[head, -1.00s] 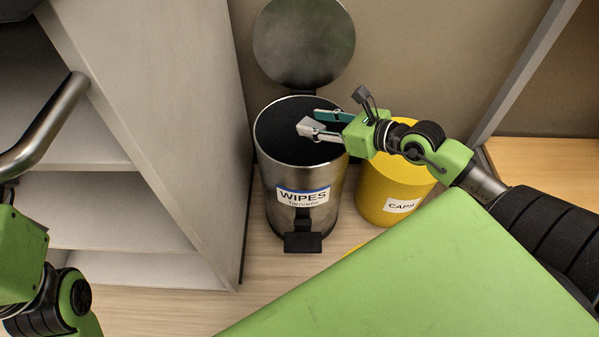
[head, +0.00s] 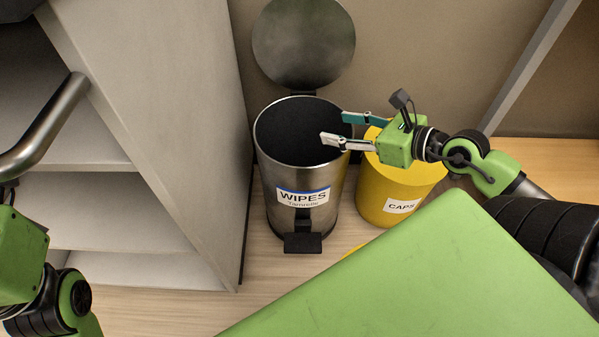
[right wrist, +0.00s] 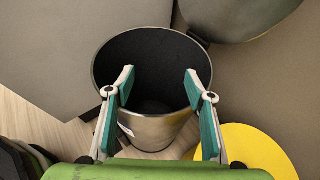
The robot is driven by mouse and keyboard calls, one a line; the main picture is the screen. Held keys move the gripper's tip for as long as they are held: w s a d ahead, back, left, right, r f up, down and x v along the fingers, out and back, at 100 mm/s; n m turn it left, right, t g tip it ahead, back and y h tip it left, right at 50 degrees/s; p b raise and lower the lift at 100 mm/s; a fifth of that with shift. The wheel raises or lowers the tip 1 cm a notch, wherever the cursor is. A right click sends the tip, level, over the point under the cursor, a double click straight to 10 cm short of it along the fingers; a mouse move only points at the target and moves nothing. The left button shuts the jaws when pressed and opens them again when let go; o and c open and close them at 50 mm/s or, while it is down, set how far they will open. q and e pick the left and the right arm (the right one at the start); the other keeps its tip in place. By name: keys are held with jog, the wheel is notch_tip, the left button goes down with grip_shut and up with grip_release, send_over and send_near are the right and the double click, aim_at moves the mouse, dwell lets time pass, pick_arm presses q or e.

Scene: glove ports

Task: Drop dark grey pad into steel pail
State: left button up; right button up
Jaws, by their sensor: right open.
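The steel pail (head: 308,225) stands on the floor with its lid (head: 304,44) raised behind it and a "WIPES" label on its front. The pail also shows in the right wrist view (right wrist: 155,131), its mouth beyond my fingers. My right gripper (head: 333,127) is open and empty, its fingertips over the pail's right rim. It also shows in the right wrist view (right wrist: 160,80), with nothing between its teal pads. I cannot make out the dark grey pad; the pail's inside is dark. My left arm is at the left edge, its fingers out of view.
A yellow bin (head: 385,195) labelled "CAPS" stands just right of the pail, partly under my right gripper. A grey shelf unit (head: 160,110) rises close on the left. A wall is behind; a little floor (head: 180,305) shows in front.

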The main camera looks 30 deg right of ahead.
jog(key=shift+v, duration=2.25)
jog(key=shift+s, duration=0.1)
